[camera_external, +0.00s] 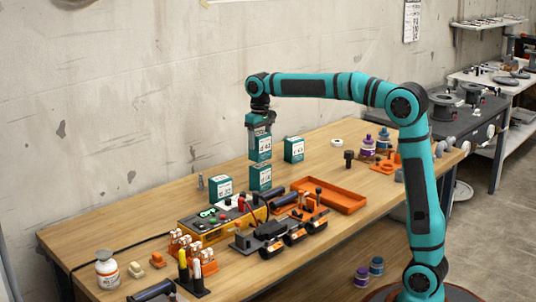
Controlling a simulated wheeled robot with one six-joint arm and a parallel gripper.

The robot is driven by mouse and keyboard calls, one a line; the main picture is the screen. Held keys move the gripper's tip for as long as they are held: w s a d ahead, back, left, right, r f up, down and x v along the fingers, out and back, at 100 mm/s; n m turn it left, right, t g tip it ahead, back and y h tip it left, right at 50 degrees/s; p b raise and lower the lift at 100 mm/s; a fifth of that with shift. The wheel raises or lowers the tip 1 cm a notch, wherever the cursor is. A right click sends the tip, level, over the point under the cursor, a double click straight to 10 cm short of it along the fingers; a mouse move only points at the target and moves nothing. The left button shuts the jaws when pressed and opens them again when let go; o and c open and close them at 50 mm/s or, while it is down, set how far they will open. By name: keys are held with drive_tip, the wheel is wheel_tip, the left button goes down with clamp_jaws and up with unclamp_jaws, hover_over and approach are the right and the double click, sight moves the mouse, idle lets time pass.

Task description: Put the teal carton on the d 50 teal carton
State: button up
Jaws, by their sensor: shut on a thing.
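My gripper (260,130) points straight down and is shut on a teal carton (260,149) with a white label. The held carton is upright, just above another teal carton (260,178) standing on the wooden table (340,222). I cannot tell whether the two touch. One more teal carton (220,187) stands to the left, and another teal carton (294,149) stands to the right and farther back. The labels are too small to read surely, so I cannot tell which is the d 50 one.
A yellow-and-black device (196,228) with cables and black-and-orange tools (290,236) lie in front of the cartons. An orange tray (345,198) is to the right. Purple-labelled bottles (368,146) stand at the back right. A white bottle (108,272) stands at the front left.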

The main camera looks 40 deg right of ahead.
drive_tip(key=shift+f, duration=1.1)
drive_tip(key=shift+f, duration=0.1)
drive_tip(key=o, duration=1.2)
drive_tip(key=shift+c, duration=0.2)
wheel_tip(320, 180, up, 11)
drive_tip(key=shift+r, duration=0.6)
